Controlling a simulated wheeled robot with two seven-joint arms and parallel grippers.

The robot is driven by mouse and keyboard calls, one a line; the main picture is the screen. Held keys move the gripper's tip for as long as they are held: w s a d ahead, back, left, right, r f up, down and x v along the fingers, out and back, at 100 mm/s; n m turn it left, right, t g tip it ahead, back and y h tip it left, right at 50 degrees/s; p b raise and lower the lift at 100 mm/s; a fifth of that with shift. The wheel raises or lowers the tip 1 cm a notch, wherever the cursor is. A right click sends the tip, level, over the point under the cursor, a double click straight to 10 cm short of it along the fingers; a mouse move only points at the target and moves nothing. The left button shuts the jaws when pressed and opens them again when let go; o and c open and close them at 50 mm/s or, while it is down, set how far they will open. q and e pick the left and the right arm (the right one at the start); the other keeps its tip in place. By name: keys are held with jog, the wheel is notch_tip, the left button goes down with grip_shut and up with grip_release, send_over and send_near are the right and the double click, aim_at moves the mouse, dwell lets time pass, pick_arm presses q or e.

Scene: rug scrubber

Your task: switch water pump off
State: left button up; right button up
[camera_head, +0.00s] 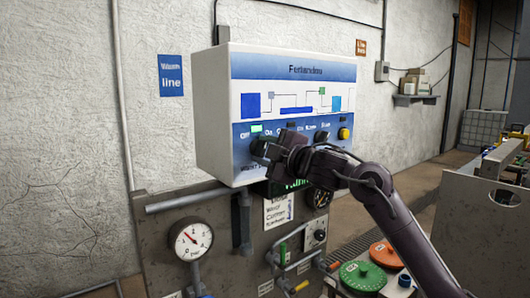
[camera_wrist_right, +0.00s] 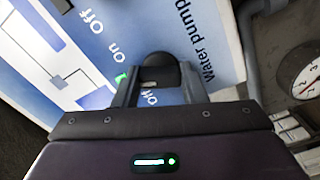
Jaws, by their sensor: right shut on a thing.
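The control panel (camera_head: 290,70) is a white box with a blue and white front, a flow diagram and a row of controls. My right gripper (camera_head: 264,150) is at the leftmost knob on the panel's lower left. In the right wrist view, a black round knob (camera_wrist_right: 160,70) sits between my right gripper's fingers (camera_wrist_right: 158,88), which are shut on it. The label "Water pump" (camera_wrist_right: 193,40) is printed beside it, with "On" and "Off" marks around it. A green patch shows by the "On" mark. Which mark the knob points to cannot be told. My left gripper is not in view.
Other knobs and a yellow button (camera_head: 344,133) sit right of my gripper. Below are pipes, a round gauge (camera_head: 191,240) and a second dark gauge (camera_head: 320,197). Green (camera_head: 362,276) and orange (camera_head: 385,254) discs lie at the lower right, near a metal cabinet (camera_head: 478,215).

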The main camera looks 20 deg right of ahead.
jog(key=n+b, duration=0.1)
jog(key=n, duration=0.5)
jog(key=shift+f+b, duration=0.1)
jog(key=shift+b, duration=0.2)
jog(key=shift+n+b, duration=0.55)
jog(key=shift+n, duration=1.75)
jog(key=shift+o, duration=0.2)
jog(key=o, duration=1)
jog(key=shift+c, duration=0.2)
jog(key=b+v, duration=0.3)
jog(key=v, duration=0.4)
jog(key=shift+s, duration=0.4)
